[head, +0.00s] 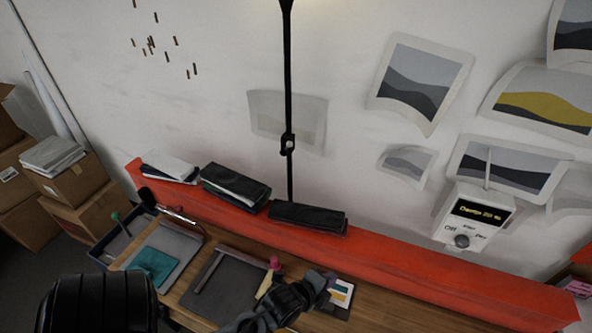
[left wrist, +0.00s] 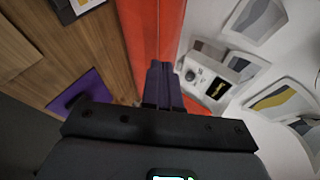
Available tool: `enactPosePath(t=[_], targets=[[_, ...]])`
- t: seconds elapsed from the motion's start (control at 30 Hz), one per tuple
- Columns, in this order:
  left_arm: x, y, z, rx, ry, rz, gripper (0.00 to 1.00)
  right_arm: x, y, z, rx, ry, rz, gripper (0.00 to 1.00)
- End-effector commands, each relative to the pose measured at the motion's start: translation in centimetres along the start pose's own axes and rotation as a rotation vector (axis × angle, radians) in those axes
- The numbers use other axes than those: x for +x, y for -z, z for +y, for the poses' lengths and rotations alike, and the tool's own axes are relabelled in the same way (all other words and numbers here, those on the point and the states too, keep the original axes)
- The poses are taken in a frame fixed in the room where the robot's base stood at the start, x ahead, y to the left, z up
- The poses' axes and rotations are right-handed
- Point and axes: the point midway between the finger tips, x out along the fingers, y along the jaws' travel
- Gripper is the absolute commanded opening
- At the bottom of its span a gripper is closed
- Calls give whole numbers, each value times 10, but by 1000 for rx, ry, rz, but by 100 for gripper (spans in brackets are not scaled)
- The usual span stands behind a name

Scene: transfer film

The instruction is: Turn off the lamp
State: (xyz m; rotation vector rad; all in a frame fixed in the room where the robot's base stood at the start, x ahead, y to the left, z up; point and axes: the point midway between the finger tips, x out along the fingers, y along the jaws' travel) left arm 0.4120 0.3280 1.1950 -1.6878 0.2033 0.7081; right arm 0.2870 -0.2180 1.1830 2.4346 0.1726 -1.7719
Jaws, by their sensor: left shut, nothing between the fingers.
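The lamp's thin black pole (head: 288,90) rises in front of the white wall in the head view. Pale light shows at its top edge, and the lamp head is out of frame. A white control box (head: 450,222) with a dark display with yellow text, an "Off" mark and a round grey knob (head: 461,241) is at the right, by the wall. The box also shows in the left wrist view (left wrist: 222,73), right of my fingers. My left gripper (head: 328,281) is shut and empty, above the desk and left of the box. Its purple fingers (left wrist: 162,82) are together. My right gripper is not visible.
A red ledge (head: 400,253) runs along the back of the wooden desk (head: 385,305), with dark folders (head: 307,217) on it. A tray (head: 125,240) and flat boards lie on the desk. Cardboard boxes (head: 77,187) stand at left. Prints hang on the wall.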

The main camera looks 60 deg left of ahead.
Motion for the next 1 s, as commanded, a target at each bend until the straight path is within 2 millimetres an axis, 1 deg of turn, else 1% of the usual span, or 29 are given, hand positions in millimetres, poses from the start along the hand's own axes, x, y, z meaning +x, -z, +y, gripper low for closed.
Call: enactPosePath(t=[0.03,0.07,0.1,0.17,0.2,0.27,0.3,0.4,0.5,0.6,0.7,0.8,1.0], targets=[[18,-16,-7,68,73,-47,0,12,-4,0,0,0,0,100],[27,-27,-14,115,120,-82,0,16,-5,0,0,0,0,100],[37,-42,-24,177,180,-136,0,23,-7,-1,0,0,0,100],[51,-66,-40,270,265,-234,0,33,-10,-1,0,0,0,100],[59,-83,-51,329,317,-311,0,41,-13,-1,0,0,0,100],[70,-110,-67,415,386,-444,0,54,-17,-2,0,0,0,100],[76,-130,-78,466,424,-548,0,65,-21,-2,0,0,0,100],[83,-172,-98,537,478,-789,0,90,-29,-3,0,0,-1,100],[87,-202,-111,531,497,-970,0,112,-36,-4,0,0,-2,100],[93,-221,-118,452,511,-1070,0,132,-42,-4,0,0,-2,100],[102,-231,-127,369,519,-1109,0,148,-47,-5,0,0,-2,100],[106,-233,-140,306,542,-1120,0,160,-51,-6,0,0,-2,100],[104,-229,-164,225,596,-1120,0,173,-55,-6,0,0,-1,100]])
